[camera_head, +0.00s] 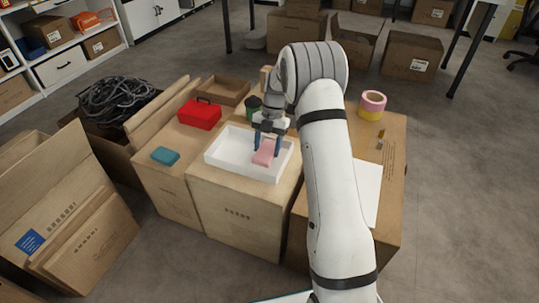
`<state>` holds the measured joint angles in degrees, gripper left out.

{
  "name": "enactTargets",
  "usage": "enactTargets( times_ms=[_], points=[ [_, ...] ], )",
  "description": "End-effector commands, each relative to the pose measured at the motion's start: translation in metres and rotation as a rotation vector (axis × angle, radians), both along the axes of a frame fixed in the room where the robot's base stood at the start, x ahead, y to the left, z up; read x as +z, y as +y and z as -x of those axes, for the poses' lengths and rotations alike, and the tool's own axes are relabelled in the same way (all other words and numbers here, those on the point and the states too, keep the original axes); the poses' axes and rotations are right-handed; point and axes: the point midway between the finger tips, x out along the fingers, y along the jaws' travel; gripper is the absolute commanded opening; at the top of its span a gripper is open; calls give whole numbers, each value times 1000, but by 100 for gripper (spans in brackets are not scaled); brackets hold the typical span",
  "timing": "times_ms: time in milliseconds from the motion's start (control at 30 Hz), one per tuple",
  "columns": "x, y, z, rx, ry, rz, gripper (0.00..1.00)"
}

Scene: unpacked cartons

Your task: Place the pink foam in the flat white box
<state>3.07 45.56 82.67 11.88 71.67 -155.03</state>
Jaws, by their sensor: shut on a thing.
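The pink foam (264,156) is a small pale pink block, held slightly tilted between the blue fingers of my gripper (266,146). My gripper points down and is shut on the foam. The flat white box (222,163) is a shallow open tray on top of the middle carton. The foam is over or inside the right half of the box; I cannot tell whether it touches the box floor. My arm covers the area just right of the box.
A red toolbox (200,114), a teal block (165,156) and an open cardboard tray (223,91) are on the left carton. A dark green cup (254,106) stands behind the box. Pink and yellow tape rolls (372,104) are at right. A carton of black cables (112,102) stands left.

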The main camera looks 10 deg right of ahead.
Motion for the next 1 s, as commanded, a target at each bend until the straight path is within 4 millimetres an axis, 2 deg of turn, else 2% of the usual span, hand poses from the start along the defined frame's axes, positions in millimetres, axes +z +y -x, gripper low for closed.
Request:
enactTargets(
  times_ms=[33, 167, 533, 567, 600, 800, 1000],
  points=[
    [-14, 0, 1, 0, 3, -1, 32],
    [-31, 0, 0, 0, 2, 0, 32],
    [-34, 1, 0, 0, 1, 0, 32],
    [-33, 1, 0, 0, 1, -1, 56],
    [-33, 1, 0, 0, 1, -1, 59],
    [-33, 1, 0, 0, 1, 0, 75],
    [-32, 1, 0, 0, 1, 0, 75]
  ],
)
